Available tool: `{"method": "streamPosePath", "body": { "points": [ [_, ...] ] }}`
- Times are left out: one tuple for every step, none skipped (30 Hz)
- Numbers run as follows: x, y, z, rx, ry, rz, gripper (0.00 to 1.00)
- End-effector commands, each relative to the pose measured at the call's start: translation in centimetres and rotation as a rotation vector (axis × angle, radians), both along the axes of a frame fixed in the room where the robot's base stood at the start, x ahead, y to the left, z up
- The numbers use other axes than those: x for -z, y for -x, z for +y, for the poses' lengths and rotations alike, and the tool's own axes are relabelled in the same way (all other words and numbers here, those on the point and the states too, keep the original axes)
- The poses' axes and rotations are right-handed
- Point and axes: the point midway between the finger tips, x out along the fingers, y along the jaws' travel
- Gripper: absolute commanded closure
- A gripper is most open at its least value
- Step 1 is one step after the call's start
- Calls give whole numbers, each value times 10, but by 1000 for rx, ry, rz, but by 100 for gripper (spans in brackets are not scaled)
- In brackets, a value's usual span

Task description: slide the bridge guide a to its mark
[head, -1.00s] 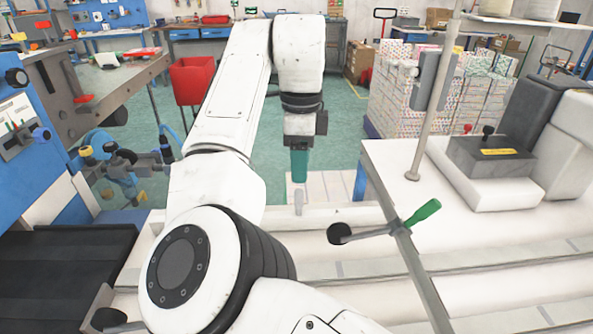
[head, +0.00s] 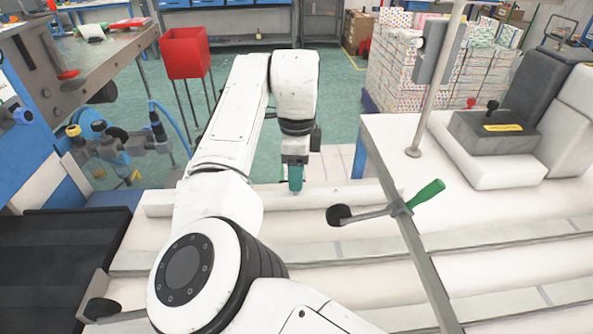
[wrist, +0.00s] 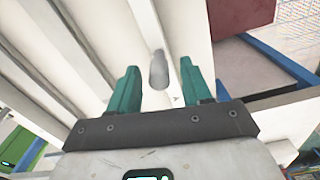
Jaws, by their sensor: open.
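A small grey rounded peg (wrist: 158,72) stands on a white bar in the wrist view, between my spread fingers and apart from both. It looks like the handle of the bridge guide, though no label shows. My gripper (wrist: 159,66) is open, with teal fingers on either side of the peg and nothing held. In the head view my gripper (head: 295,187) points down at the white bar (head: 345,192) at the back of the bed and hides the peg. No mark for the guide can be told for sure.
A lever with a green handle (head: 427,193) and black knob sits on a metal rail right of my gripper. A white table (head: 385,140) with a grey post (head: 432,95) stands at the right. A red bin (head: 187,53) stands behind, left of my arm.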

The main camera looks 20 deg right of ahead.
Motion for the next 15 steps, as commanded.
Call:
{"method": "streamPosePath", "body": {
  "points": [
    [3,0,0,0,0,0,51],
    [4,0,0,0,0,0,51],
    [4,0,0,0,0,0,51],
    [5,0,0,0,0,0,51],
    [5,0,0,-1,0,0,51],
    [5,0,0,-1,0,0,51],
    [5,0,0,-1,0,0,51],
    [5,0,0,-1,0,0,51],
    [5,0,0,-1,0,0,51],
    [5,0,0,-1,0,0,51],
    [5,0,0,-1,0,0,52],
    [5,0,0,-1,0,0,56],
    [5,0,0,-1,0,0,59],
    [5,0,0,-1,0,0,62],
    [5,0,0,-1,0,0,66]
  ]
}}
